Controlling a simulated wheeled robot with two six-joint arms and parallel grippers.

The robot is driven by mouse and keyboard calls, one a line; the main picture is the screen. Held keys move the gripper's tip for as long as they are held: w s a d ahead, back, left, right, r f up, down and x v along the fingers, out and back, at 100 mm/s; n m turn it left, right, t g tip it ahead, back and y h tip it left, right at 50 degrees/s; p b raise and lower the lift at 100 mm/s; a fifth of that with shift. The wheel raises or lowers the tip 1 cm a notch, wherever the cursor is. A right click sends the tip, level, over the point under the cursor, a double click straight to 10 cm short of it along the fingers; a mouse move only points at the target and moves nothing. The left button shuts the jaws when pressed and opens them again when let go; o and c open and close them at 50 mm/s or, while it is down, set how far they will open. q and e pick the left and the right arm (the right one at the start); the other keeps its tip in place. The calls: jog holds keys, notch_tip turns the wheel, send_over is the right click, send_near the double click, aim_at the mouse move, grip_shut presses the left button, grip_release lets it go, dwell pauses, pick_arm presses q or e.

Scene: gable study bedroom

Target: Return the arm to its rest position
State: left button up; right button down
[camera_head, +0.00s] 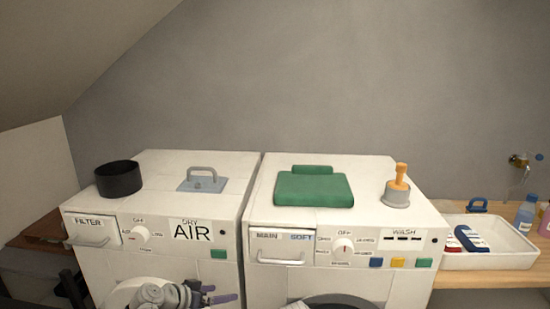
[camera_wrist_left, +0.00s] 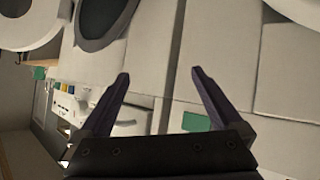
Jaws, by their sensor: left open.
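My left gripper (camera_head: 222,294) shows at the bottom of the head view, in front of the dryer's round door. Its two purple-tipped fingers are spread apart. In the left wrist view the open left gripper (camera_wrist_left: 158,85) has nothing between its fingers, with white machine fronts behind it. The dryer (camera_head: 150,220), marked AIR, stands at the left, and the washer (camera_head: 345,270) stands beside it at the right. My right gripper is in neither view.
A black pot (camera_head: 119,180) and a grey handled plate (camera_head: 203,184) are on the dryer. A green folded cloth (camera_head: 314,189) and an orange-handled tool (camera_head: 400,177) are on the washer. A white tray (camera_head: 512,262) with bottles nearby is on the wooden counter (camera_head: 470,277) at right.

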pick_arm(q)
jog(key=s+d+f+g+y+p, duration=0.1)
jog(key=s+d+f+g, duration=0.2)
jog(key=s+d, duration=0.2)
jog(key=s+d+f+g+y, duration=0.2)
jog(key=s+d+f+g, duration=0.1)
jog(key=s+d, duration=0.2)
jog(key=s+f+n+g+y+p, duration=0.1)
jog(key=s+g+y, duration=0.1)
jog(key=s+y, duration=0.4)
jog(key=shift+s+d+g, duration=0.3)
jog(key=shift+s+g, duration=0.1)
jog(key=shift+s, duration=0.55)
